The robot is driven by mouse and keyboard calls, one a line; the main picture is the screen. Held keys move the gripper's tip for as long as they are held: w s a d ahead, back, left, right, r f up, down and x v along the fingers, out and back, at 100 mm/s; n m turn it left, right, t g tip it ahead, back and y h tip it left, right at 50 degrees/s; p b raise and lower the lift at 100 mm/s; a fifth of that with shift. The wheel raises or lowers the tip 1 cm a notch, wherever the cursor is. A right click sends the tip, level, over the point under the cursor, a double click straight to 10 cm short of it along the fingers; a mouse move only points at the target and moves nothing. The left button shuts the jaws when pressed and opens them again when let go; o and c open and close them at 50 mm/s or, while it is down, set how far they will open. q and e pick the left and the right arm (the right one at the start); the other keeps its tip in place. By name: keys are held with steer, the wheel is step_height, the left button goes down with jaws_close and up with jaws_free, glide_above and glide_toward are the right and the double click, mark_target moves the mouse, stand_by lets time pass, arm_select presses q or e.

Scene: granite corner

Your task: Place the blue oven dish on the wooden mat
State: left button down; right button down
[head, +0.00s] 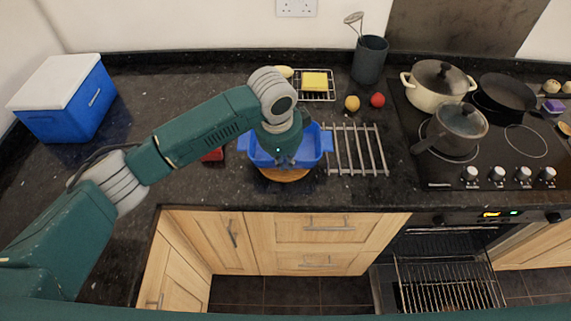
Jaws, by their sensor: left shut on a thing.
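The blue oven dish (318,144) is in the middle of the head view, near the counter's front edge. The wooden mat (284,175) shows as a round brown edge under the front of the dish; the rest of it is hidden. I cannot tell whether the dish touches the mat or is held just above it. My left gripper (286,161) points down at the dish's inside and front wall and is shut on the dish. My arm hides part of the dish's back left. My right gripper is not in view.
A metal rack (356,150) stands right beside the dish. A red thing (213,155) lies to its left, partly behind my arm. A yellow sponge (314,80), a lemon (352,103) and a tomato (377,99) lie behind. The hob with pots is right; a blue cooler (70,105) is left. The oven is open.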

arm_select(q)
step_height(320, 180, down, 2)
steer(key=shift+w, duration=0.1)
steer(key=shift+f, duration=0.15)
steer(key=shift+f, duration=0.15)
steer(key=c, duration=1.9)
jaws_free()
steer(key=shift+f, duration=0.1)
steer(key=shift+o, duration=0.2)
step_height(320, 180, up, 12)
steer(key=s+a+b, duration=0.1)
steer(key=s+b, duration=0.1)
steer(key=shift+s, duration=0.15)
